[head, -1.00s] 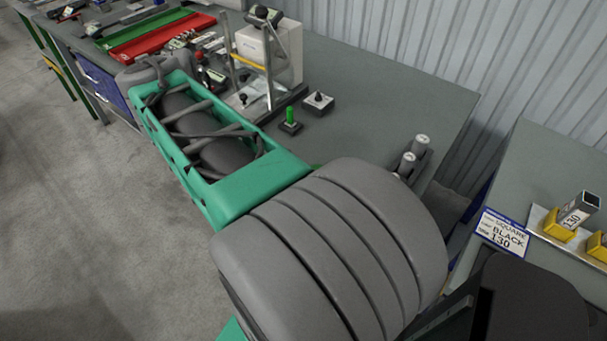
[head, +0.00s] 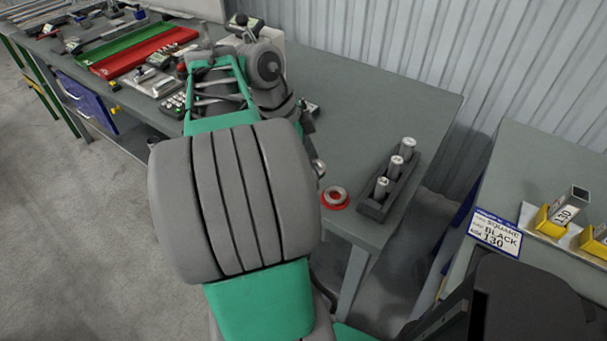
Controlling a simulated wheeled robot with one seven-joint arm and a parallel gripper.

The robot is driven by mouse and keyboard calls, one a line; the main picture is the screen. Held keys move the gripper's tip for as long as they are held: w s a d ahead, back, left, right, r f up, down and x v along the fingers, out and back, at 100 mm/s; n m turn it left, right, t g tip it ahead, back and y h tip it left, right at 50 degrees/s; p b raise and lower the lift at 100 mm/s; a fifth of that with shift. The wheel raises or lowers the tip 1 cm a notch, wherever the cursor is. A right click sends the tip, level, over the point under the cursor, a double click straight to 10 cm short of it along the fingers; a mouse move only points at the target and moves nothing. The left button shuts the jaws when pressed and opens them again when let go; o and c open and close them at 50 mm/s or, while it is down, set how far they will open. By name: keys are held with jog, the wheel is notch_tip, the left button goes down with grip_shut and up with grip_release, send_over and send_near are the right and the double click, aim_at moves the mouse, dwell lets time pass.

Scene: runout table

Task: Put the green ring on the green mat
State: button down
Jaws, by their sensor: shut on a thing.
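My grey wrist shows beyond the arm and bends down toward the table. My gripper's fingers are hidden behind the arm, so what they hold does not show. A small shiny grey piece (head: 318,168) peeks out at the arm's right edge; I cannot tell what it is.
A dark rack (head: 408,185) with three grey posts stands right of the red mat. Red (head: 150,50) and green (head: 110,47) trays lie at the far left of the grey table (head: 385,100). The table's back right is clear.

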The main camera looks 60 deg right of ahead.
jog(key=w+d+f, duration=0.1)
jog(key=f, duration=0.1)
jog(key=w+d+f, duration=0.2)
jog(key=f, duration=0.1)
jog(key=shift+w+d+f+b, duration=0.1)
jog(key=shift+d+f+b, duration=0.1)
jog(key=shift+f+b, duration=0.15)
notch_tip(320, 180, down, 3)
jog(key=shift+w+d+r, duration=0.1)
jog(key=shift+d, duration=0.05)
jog(key=shift+f, duration=0.2)
jog(key=shift+f, duration=0.15)
jog(key=shift+f+b, duration=0.15)
jog(key=shift+b, duration=0.15)
jog(key=c, duration=0.7)
grip_release()
jog(key=shift+o, duration=0.2)
